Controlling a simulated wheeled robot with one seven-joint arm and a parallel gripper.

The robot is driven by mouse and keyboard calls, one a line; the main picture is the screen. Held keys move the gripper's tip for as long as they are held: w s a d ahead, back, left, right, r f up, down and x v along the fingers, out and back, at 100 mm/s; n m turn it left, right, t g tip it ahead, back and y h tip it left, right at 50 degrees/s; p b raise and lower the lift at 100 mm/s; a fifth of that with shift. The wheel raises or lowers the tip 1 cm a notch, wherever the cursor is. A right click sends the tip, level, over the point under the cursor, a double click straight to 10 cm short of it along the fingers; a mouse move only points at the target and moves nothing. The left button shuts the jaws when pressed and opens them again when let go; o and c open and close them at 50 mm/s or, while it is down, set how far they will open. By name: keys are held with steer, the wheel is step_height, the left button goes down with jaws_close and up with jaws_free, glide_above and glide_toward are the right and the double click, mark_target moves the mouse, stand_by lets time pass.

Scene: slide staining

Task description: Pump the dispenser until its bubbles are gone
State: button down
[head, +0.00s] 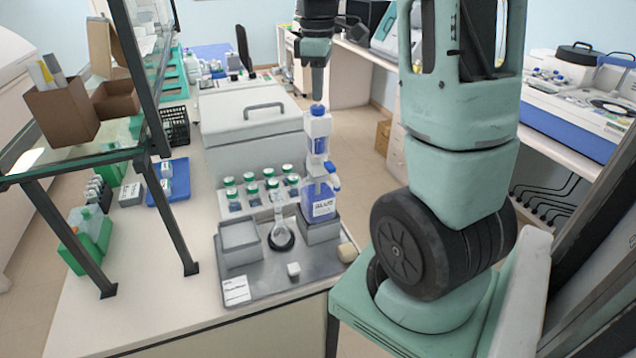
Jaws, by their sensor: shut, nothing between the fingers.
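The dispenser (318,128) has a white top with blue parts and a narrow barrel with blue in it. It stands upright on a bottle of blue liquid (319,205) with a white label. The bottle rests on a grey block (321,231) at the right of a grey tray (262,289). Bubbles in the barrel are too small to tell. My gripper (317,97) points straight down, shut and empty, right above the dispenser's top. Its tips look to be at or almost on the top; I cannot tell if they touch.
A clear flask (280,222) stands in a dark ring left of the bottle. Several green-capped bottles (250,187) stand behind, before a white lidded box (252,125). A grey open box (239,242) and small white cube (293,269) share the tray. A glass shelf (80,150) overhangs the left.

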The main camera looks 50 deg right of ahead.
mark_target(318, 107)
steer(key=shift+f, duration=0.2)
steer(key=shift+f+b, duration=1.65)
steer(key=shift+f, duration=0.6)
steer(key=shift+s+f, duration=0.1)
steer(key=shift+f, duration=0.05)
steer(key=shift+r+p, duration=2.15)
steer(key=shift+r, duration=0.45)
step_height(318, 107, up, 5)
steer(key=p, duration=0.4)
steer(key=shift+a+f, duration=0.1)
